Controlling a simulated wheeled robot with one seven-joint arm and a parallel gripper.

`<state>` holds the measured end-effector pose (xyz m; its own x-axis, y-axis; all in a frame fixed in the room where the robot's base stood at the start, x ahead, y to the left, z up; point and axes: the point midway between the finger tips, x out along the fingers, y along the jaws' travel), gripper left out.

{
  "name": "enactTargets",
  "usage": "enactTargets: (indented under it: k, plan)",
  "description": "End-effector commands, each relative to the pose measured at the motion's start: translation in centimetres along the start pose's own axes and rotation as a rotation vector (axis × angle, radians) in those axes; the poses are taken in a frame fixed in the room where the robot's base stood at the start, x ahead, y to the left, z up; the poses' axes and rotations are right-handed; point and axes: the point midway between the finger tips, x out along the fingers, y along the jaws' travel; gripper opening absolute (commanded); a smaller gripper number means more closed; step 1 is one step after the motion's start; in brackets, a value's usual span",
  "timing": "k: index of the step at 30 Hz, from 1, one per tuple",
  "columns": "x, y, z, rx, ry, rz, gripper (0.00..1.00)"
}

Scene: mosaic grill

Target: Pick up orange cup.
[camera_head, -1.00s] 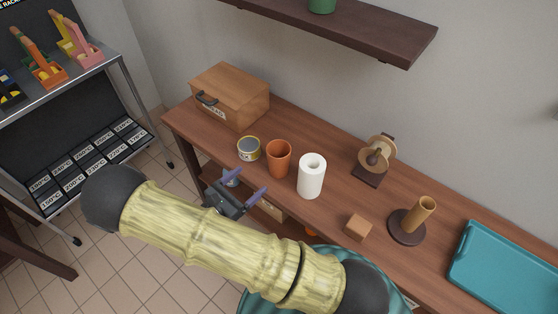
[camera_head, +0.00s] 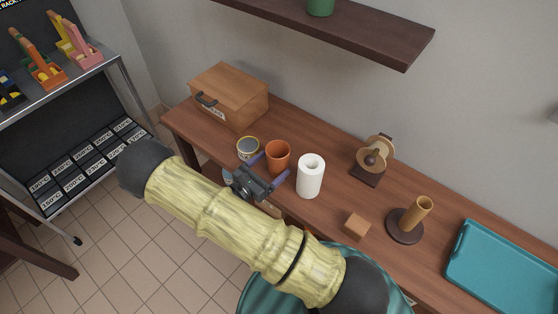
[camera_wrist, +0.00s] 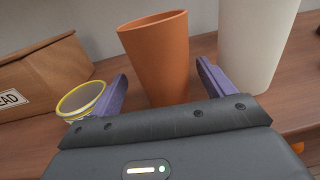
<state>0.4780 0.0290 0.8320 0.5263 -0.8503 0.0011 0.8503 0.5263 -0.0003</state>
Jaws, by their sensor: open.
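The orange cup (camera_head: 278,157) stands upright on the wooden counter, between a small tin and a white paper roll. In the wrist view the orange cup (camera_wrist: 159,58) rises just ahead of my gripper, between the lines of its two purple fingers. My gripper (camera_head: 267,170) is open and empty at the counter's front edge, with its fingers pointing at the cup. In the wrist view my gripper (camera_wrist: 162,88) has one finger on each side of the cup's lower part. I cannot tell whether either finger touches it.
The tin (camera_head: 248,148) is close at the cup's left and the paper roll (camera_head: 310,176) close at its right. A wooden bread box (camera_head: 230,95) stands at the back left. A small block (camera_head: 357,227), a dark-based holder (camera_head: 405,227) and a teal tray (camera_head: 505,268) lie further right.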

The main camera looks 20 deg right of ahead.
Motion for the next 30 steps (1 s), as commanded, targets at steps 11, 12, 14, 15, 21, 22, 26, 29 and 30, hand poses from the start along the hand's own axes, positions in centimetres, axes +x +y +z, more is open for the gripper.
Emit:
enactTargets:
  k: [11, 12, 14, 15, 21, 22, 26, 29, 30]
  plan:
    - [3.1, -0.3, -0.2, 0.000, 0.001, -0.002, 0.81]
    - [3.1, -0.3, -0.2, 0.000, 0.001, -0.002, 0.81]
    - [3.1, -0.3, -0.2, 0.000, 0.001, -0.003, 0.81]
    - [3.1, -0.3, -0.2, 0.000, 0.001, -0.003, 0.81]
    - [3.1, -0.3, -0.2, 0.000, 0.001, -0.003, 0.81]
    - [3.1, -0.3, -0.2, 0.000, 0.001, -0.003, 0.81]
    - [3.1, -0.3, -0.2, 0.000, 0.001, -0.003, 0.64]
    - [3.1, -0.3, -0.2, 0.000, 0.001, -0.003, 0.44]
    - [3.1, -0.3, -0.2, 0.001, 0.001, -0.003, 0.36]
